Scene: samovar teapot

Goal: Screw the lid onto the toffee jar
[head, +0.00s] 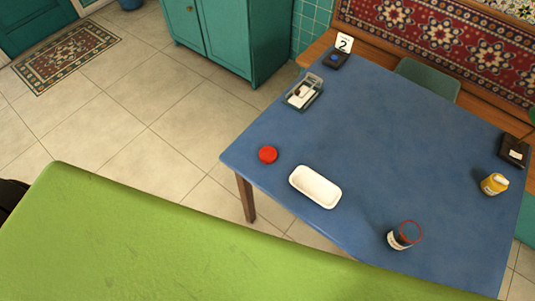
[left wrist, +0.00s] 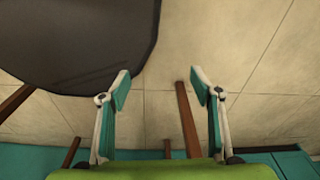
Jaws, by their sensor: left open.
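A round red lid (head: 268,154) lies on the blue table (head: 390,130) near its left corner. An open jar with a red rim, dark contents and a pale label (head: 404,235) stands near the table's front edge, to the right of the lid and apart from it. I take it to be the toffee jar; the label is too small to read. My left gripper (left wrist: 160,88) shows only in the left wrist view. It is open and empty, with floor tiles behind its fingers. My right gripper is in neither view.
A white tray (head: 315,187) lies between lid and jar. A yellow jar (head: 495,184) and a dark holder (head: 514,151) are at the right. A clear container (head: 304,92) and a number 2 card (head: 344,43) are at the far left. The table's middle is clear.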

